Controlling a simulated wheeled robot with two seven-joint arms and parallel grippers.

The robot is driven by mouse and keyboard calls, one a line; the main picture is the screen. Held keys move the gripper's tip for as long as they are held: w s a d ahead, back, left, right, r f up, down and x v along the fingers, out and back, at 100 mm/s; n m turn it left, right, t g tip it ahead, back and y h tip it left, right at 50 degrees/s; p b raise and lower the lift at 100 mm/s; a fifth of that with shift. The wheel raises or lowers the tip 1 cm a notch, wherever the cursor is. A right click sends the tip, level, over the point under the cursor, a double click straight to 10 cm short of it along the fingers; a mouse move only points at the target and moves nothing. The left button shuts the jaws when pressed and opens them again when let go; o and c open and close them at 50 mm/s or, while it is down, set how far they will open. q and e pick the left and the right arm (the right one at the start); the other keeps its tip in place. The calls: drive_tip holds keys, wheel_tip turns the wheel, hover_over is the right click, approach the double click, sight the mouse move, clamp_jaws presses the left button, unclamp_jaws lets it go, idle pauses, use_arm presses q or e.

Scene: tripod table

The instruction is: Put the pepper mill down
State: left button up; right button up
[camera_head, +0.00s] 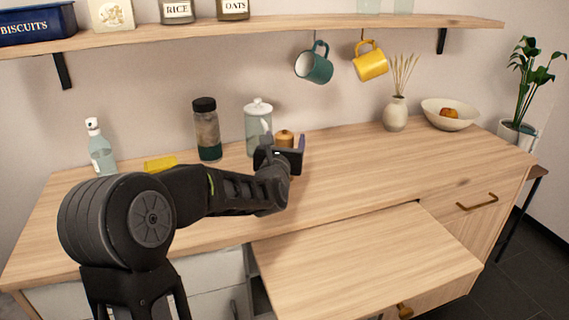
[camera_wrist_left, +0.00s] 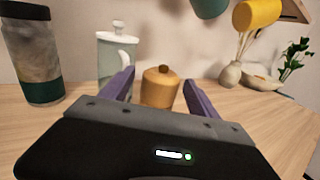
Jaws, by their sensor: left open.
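The pepper mill is a light brown wooden piece with a small round knob on top (camera_head: 285,136); it also shows in the left wrist view (camera_wrist_left: 160,90). It looks upright on the wooden counter, but its base is hidden behind my gripper. My left gripper (camera_head: 282,146) is open, with one dark finger on each side of the mill. My right gripper is not in view.
A glass press with a white lid (camera_head: 258,124) stands just behind and left of the mill. A dark-lidded bottle (camera_head: 207,132), spray bottle (camera_head: 101,150) and yellow sponge (camera_head: 160,163) are farther left. The counter (camera_head: 400,165) is clear to the right, before the vase (camera_head: 395,114) and bowl (camera_head: 450,118).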

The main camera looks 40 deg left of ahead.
use_arm(q)
drive_tip(key=shift+c, duration=0.2)
clamp_jaws()
idle(0.7)
